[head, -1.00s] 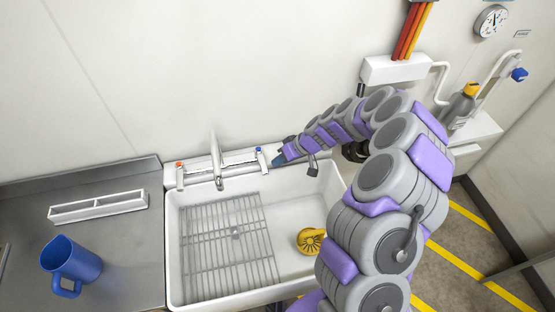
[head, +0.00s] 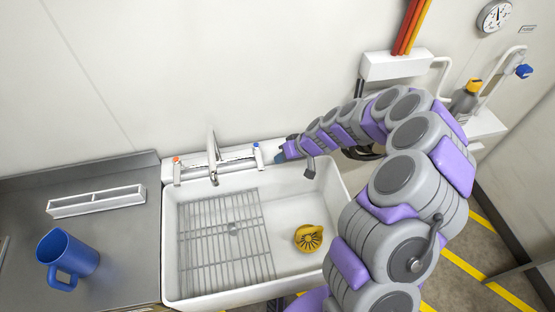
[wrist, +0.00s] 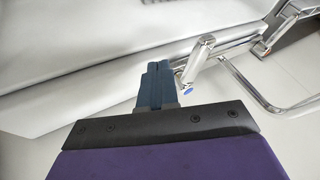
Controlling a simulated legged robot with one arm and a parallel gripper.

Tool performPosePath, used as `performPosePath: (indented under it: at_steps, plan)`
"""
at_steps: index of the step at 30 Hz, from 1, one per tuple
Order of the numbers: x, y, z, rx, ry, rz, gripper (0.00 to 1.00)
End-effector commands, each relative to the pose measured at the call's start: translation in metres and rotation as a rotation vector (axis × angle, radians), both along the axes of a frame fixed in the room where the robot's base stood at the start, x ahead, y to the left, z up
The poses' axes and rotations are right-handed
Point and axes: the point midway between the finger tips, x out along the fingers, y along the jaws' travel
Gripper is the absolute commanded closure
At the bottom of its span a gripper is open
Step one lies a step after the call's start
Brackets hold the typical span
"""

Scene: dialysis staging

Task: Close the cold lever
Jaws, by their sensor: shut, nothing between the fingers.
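The cold lever (head: 257,155), a light post with a blue mark, stands at the right end of the faucet (head: 213,157) on the sink's back edge. In the wrist view the cold lever (wrist: 199,58) is a chrome bar with a blue cap at its near end. My gripper (head: 281,157) is just right of the lever in the head view. In the wrist view my gripper (wrist: 157,68) has its dark blue fingers together and empty, beside the lever's blue cap. I cannot tell whether they touch. The hot lever (head: 177,170), with a red mark, stands at the faucet's left end.
The white sink (head: 295,205) holds a wire rack (head: 225,240) and a yellow round item (head: 308,238). A blue jug (head: 68,258) and a white divided tray (head: 96,201) sit on the steel counter at left. A wall box (head: 390,66) is above my arm.

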Motion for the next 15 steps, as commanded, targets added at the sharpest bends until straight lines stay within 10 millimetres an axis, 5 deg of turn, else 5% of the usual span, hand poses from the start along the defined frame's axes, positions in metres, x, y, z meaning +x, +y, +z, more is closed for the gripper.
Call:
performPosePath:
  at_steps: [2,9,15]
  plan:
    - [0.002,-0.007,-0.001,-0.004,-0.001,-0.001,1.0]
    - [-0.012,-0.034,0.047,-0.005,-0.002,-0.003,1.0]
    - [-0.018,-0.05,0.069,-0.006,0.002,0.001,1.0]
